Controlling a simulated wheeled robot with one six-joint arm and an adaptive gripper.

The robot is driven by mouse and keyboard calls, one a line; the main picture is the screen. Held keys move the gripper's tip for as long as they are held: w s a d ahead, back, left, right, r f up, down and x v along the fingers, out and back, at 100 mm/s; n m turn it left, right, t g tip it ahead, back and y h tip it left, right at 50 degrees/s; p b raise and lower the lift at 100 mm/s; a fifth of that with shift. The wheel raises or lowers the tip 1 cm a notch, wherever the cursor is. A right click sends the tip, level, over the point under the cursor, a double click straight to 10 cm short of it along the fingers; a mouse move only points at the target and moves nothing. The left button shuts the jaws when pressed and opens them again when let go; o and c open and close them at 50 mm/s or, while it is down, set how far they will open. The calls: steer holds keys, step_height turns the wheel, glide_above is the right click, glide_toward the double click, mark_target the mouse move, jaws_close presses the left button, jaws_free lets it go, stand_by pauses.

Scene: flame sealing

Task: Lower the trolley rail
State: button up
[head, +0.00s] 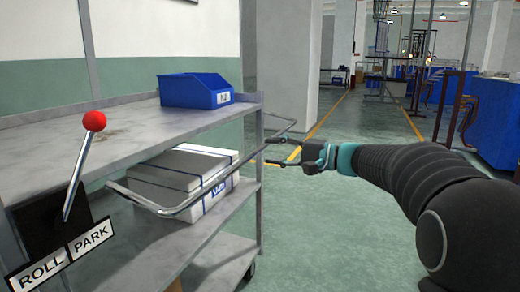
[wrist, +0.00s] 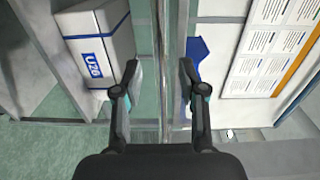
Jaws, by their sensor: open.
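The trolley rail (head: 225,174) is a bent metal bar that stands out from the long side of the grey trolley (head: 120,128), between its upper and middle shelves. My gripper (head: 269,151) is at the rail's far part, with its fingers pointing toward the trolley. The jaws are open. In the wrist view the rail (wrist: 162,50) runs up the picture between the two open fingertips (wrist: 159,68), with a gap to each side. I cannot tell how deep the rail sits between the fingers.
A blue bin (head: 195,91) stands on the top shelf and a white strapped box (head: 185,178) on the middle shelf. A red-knobbed lever (head: 80,165) stands by ROLL and PARK labels (head: 65,255). Open floor (head: 340,230) lies right of the trolley.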

mark_target(263, 149)
steer(key=shift+x, duration=2.25)
jaws_close()
